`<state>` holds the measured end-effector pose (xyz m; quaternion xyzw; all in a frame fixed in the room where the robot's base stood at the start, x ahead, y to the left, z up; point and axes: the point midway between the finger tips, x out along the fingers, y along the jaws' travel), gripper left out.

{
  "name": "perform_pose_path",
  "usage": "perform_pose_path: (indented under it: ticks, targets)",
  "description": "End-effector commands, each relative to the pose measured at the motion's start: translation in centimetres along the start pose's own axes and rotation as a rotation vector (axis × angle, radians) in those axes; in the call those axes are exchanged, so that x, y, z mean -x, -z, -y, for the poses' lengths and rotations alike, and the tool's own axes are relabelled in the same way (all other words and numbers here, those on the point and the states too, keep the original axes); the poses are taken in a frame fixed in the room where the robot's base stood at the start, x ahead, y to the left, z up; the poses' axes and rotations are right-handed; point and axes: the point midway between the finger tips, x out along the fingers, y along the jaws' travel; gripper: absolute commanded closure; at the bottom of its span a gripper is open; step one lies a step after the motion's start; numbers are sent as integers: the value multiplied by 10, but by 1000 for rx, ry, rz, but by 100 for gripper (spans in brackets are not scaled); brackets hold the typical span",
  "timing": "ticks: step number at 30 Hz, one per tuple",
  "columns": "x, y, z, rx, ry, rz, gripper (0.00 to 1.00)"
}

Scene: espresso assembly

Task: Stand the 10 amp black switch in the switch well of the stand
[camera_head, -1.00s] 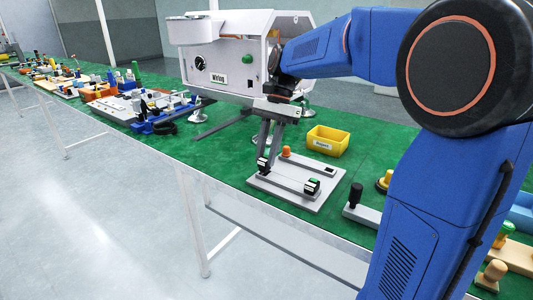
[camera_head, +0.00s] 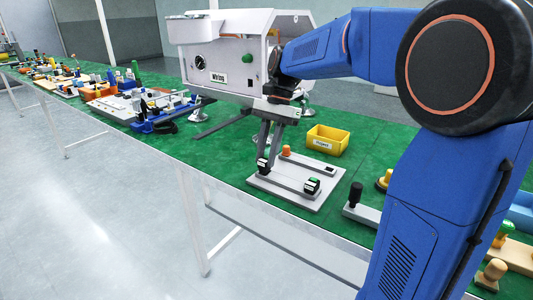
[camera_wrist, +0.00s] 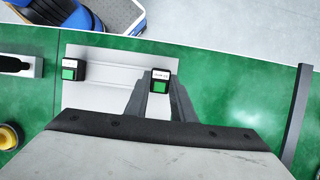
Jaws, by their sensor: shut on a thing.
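A black switch (camera_head: 262,166) is between the fingertips of my gripper (camera_head: 265,158), which is shut on it. It also shows in the wrist view (camera_wrist: 160,77), with a white label and a green patch; the label is too small to read. It is at the left end of the front bar on the light grey stand (camera_head: 263,183). I cannot tell whether it touches the bar or sits in a well. A second black switch with green (camera_head: 312,186) stands at that bar's right end, and shows in the wrist view (camera_wrist: 72,69).
The white machine housing (camera_head: 225,60) is close behind my gripper.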

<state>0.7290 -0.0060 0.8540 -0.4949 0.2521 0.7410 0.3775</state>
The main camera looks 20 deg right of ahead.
Motion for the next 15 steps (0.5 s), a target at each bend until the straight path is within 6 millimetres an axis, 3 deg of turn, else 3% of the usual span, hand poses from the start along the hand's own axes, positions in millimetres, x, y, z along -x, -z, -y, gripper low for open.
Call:
perform_pose_path:
  ticks: [15]
  targets:
    - [-8,3,0,0,0,0,100]
